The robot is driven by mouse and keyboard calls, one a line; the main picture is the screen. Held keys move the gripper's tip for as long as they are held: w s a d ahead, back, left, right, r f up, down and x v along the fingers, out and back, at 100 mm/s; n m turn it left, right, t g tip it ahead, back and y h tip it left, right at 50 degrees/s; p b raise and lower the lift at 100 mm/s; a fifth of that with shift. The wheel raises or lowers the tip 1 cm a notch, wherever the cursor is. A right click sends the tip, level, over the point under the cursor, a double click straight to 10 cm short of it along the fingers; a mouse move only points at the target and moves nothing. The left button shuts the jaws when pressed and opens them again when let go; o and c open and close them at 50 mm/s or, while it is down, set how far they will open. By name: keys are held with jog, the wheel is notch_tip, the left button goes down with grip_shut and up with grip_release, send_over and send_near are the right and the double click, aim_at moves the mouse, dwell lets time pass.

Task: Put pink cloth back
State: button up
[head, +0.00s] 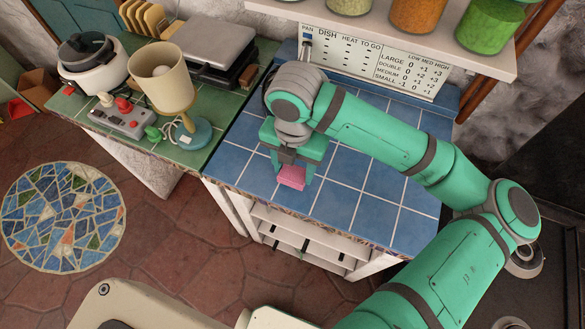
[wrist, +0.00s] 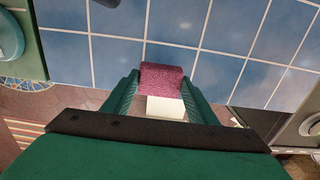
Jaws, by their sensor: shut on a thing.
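The pink cloth (head: 291,180) is a small folded block near the front edge of the blue-tiled counter. My gripper (head: 292,170) points down over it with its fingers shut on it. In the wrist view the pink cloth (wrist: 162,76) spans the space between the two green fingers of my gripper (wrist: 161,82). A pale block-like patch shows just below the cloth there; I cannot tell what it is. I cannot tell whether the cloth touches the tiles.
The blue-tiled counter (head: 345,190) is mostly clear, with open white shelves below. To its left, a green-tiled counter (head: 205,117) bears a lamp (head: 162,75), a red-knobbed device (head: 122,115) and a pot-like appliance (head: 90,62). A shelf with jars (head: 418,14) overhangs the back.

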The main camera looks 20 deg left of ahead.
aim_at(293, 170)
jog(key=f, duration=0.3)
jog(key=shift+w+a+f, duration=0.1)
jog(key=shift+w+a, duration=0.05)
jog(key=shift+w, duration=0.25)
jog(key=shift+f, duration=0.25)
jog(key=shift+s+a, duration=0.1)
jog(key=shift+s, duration=0.05)
jog(key=shift+s+f, duration=0.1)
jog(key=o, duration=1)
jog(key=shift+f, duration=0.1)
notch_tip(293, 170, up, 12)
jog(key=shift+r, duration=0.2)
jog(key=shift+w, duration=0.2)
jog(key=shift+s, duration=0.15)
